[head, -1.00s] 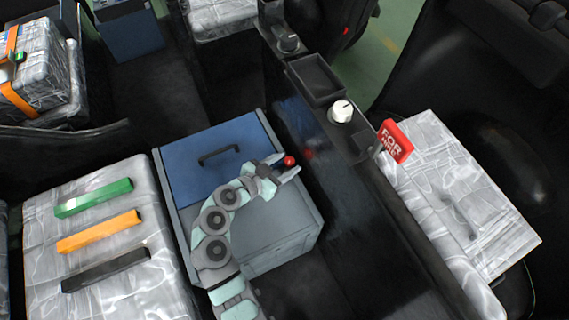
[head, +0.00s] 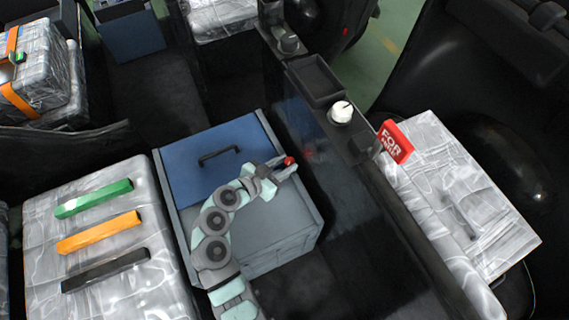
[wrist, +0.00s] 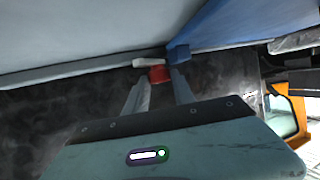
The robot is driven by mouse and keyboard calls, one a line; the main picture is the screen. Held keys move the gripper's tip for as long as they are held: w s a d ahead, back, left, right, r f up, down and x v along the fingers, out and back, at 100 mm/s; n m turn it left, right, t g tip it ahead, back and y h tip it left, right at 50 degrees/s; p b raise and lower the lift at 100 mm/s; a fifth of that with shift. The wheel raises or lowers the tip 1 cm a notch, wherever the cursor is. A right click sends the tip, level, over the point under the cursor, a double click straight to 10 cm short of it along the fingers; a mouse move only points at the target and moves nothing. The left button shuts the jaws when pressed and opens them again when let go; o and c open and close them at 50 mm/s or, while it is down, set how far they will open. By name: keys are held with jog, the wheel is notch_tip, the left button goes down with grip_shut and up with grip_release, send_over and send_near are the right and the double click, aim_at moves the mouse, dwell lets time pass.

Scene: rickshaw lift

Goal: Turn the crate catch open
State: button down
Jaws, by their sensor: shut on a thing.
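The crate (head: 262,232) is a grey box with a blue lid (head: 190,172) that has a black handle; the lid lies flat over its back part. The red catch (head: 289,160) is at the crate's right edge. My gripper (head: 284,167) reaches over the crate from the front and is shut on the catch. In the wrist view the red catch (wrist: 159,74) sits between the tips of my two fingers, beside a pale piece and a blue block on the crate's edge. The catch's underside is hidden.
A wrapped bale (head: 100,245) with green, orange and black bars lies left of the crate. A dark console (head: 370,190) with a white knob (head: 341,111) runs along the right. A red sign (head: 396,141) stands by another wrapped seat.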

jog(key=shift+d+r+t, duration=0.1)
jog(key=shift+t, duration=0.2)
jog(key=n+y, duration=0.1)
jog(key=n+t+p, duration=0.1)
jog(key=y+p, duration=0.1)
jog(key=shift+s+d+r+n+t+y, duration=0.1)
jog(key=shift+s+d+n+t+y, duration=0.2)
jog(key=shift+n, duration=0.1)
jog(key=n+y+p, duration=0.1)
jog(key=p, duration=0.1)
jog(key=n+t+y+p, duration=0.1)
jog(key=p, duration=0.1)
jog(key=shift+s+d+r+n+y, duration=0.1)
jog(key=shift+d+r+n+y, duration=0.2)
jog(key=n+y+p, duration=0.1)
jog(key=p, duration=0.2)
jog(key=shift+t+y, duration=0.3)
jog(key=n+y+p, duration=0.1)
jog(key=p, duration=0.2)
jog(key=shift+d+f+n+y+p, duration=0.1)
jog(key=shift+n+y+p, duration=0.2)
jog(key=shift+p, duration=0.05)
jog(key=shift+f+n+y+p, duration=0.2)
jog(key=shift+n+y+p, duration=0.25)
jog(key=shift+p, duration=0.45)
jog(key=shift+f, duration=0.2)
